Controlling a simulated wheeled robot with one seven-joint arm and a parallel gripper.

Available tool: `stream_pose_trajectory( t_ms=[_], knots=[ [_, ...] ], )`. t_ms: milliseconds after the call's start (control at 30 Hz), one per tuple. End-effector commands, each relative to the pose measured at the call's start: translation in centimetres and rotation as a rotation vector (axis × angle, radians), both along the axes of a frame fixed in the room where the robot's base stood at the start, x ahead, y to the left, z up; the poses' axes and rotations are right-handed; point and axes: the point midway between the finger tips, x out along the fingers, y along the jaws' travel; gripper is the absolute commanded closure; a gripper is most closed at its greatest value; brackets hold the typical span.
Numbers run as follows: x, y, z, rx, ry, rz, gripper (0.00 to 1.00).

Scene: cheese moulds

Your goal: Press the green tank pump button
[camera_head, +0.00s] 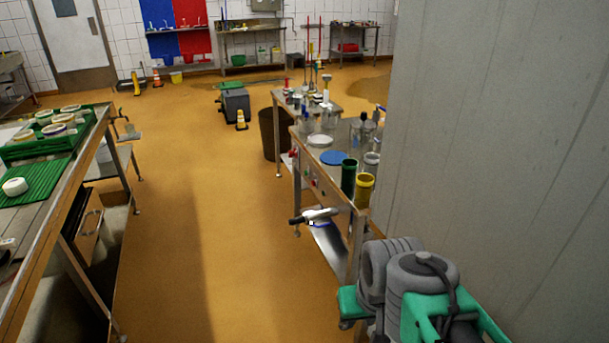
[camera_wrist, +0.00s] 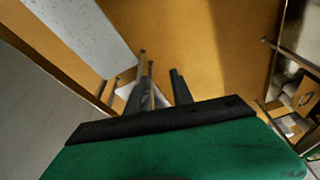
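A metal work table (camera_head: 340,175) stands right of centre in the head view. On its side facing the aisle is a red button (camera_head: 293,154), with other small controls (camera_head: 313,182) lower along the same side. These are too small for me to tell which is the green pump button. My gripper (camera_wrist: 160,88) shows in the wrist view with two dark fingers apart and nothing clearly held between them. It points down over the orange floor, away from the controls. In the head view my folded arm fills the lower right, and I cannot make out the fingers there.
A green cylinder (camera_head: 348,178), a yellow cylinder (camera_head: 364,190) and a blue disc (camera_head: 334,158) stand on the table. A grey wall (camera_head: 490,130) closes the right. Another table (camera_head: 60,215) stands left; the aisle floor (camera_head: 200,220) is clear.

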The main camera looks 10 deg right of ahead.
Motion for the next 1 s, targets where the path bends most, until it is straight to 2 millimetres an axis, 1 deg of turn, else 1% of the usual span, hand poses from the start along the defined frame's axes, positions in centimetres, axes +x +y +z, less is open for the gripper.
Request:
stream_pose_trajectory(
  t_ms=[33,300,333,1000],
  knots=[
    [0.0,0.0,0.0,0.0,0.0,0.0,0.77],
    [0.0,0.0,0.0,0.0,0.0,0.0,0.99],
    [0.0,0.0,0.0,0.0,0.0,0.0,1.0],
    [0.0,0.0,0.0,0.0,0.0,0.0,1.0]
  ],
)
